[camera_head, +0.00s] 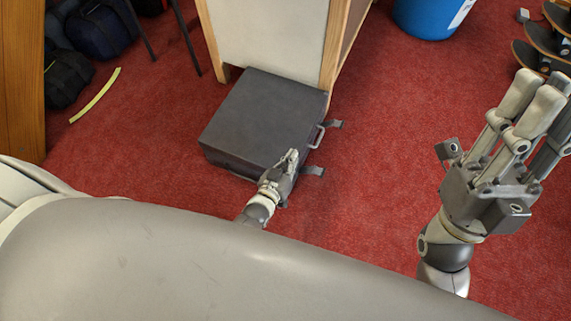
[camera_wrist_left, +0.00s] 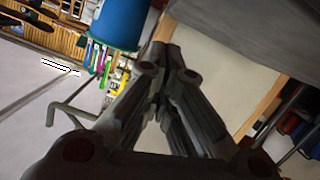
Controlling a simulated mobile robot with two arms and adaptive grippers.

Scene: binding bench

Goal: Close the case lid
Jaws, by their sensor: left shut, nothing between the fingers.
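The case (camera_head: 262,115) is a flat dark grey box on the red carpet, its lid lying flat over the body and looking shut; I cannot see whether a thin gap is left. A handle (camera_head: 318,136) and two latch tabs (camera_head: 334,124) stick out on its right side. My left gripper (camera_head: 291,157) is shut and empty at the case's near right corner; whether it touches is unclear. In the left wrist view its fingers (camera_wrist_left: 161,62) are together. My right gripper (camera_head: 532,95) is up at the right, away from the case; its fingers overlap in view.
A wood-framed pale cabinet (camera_head: 268,32) stands right behind the case. A blue bin (camera_head: 430,15) and skateboards (camera_head: 548,42) are at the back right. Dark bags (camera_head: 97,31) and a yellow strip (camera_head: 96,95) lie at the left. Carpet right of the case is clear.

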